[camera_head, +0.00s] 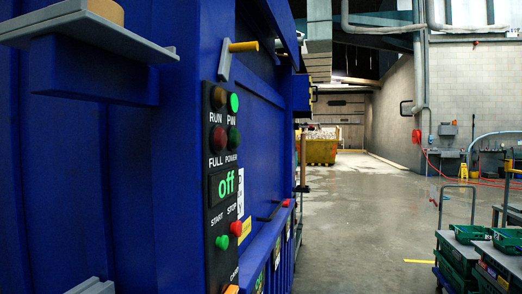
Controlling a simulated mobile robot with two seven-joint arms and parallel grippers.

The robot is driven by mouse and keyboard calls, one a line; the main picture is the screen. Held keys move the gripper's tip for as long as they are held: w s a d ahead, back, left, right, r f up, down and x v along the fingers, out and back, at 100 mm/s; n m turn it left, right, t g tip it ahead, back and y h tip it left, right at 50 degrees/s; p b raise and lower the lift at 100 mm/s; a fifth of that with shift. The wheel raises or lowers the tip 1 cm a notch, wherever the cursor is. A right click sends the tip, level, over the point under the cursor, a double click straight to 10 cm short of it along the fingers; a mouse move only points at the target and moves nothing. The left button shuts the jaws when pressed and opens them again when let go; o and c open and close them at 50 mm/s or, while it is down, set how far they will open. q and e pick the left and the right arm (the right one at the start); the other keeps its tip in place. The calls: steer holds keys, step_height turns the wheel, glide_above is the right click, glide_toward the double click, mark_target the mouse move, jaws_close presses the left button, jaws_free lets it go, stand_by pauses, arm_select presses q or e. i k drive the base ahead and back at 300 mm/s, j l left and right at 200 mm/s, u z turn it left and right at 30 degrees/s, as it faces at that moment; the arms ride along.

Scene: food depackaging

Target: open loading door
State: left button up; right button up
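A large blue machine (165,190) fills the left half of the head view, seen at close range and at a steep angle. A grey lever with a yellow grip (243,46) sticks out from its upper side. A black control panel (222,262) carries a red STOP button, a green START button, several lamps and a display reading "off". The upper right lamp glows green. I cannot tell which panel is the loading door, or whether it is open. Neither of my grippers can be made out.
A grey ledge (60,22) juts from the machine at top left. A small grey part (92,287), unclear, shows at bottom left. Carts with green crates (470,234) stand at lower right. A yellow skip (322,151) stands far back. The concrete floor (365,225) between is clear.

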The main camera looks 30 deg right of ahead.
mark_target(260, 110)
steer(key=i+l, duration=0.25)
steer(key=i+l+u, duration=0.1)
steer(key=i+l, duration=0.15)
steer(key=l, duration=0.25)
steer(key=i+l, duration=0.2)
steer(key=l, duration=0.2)
steer(key=i+l, duration=0.25)
steer(key=l, duration=0.15)
steer(key=i+l+u, duration=0.1)
steer(key=l, duration=0.25)
steer(key=i, duration=0.1)
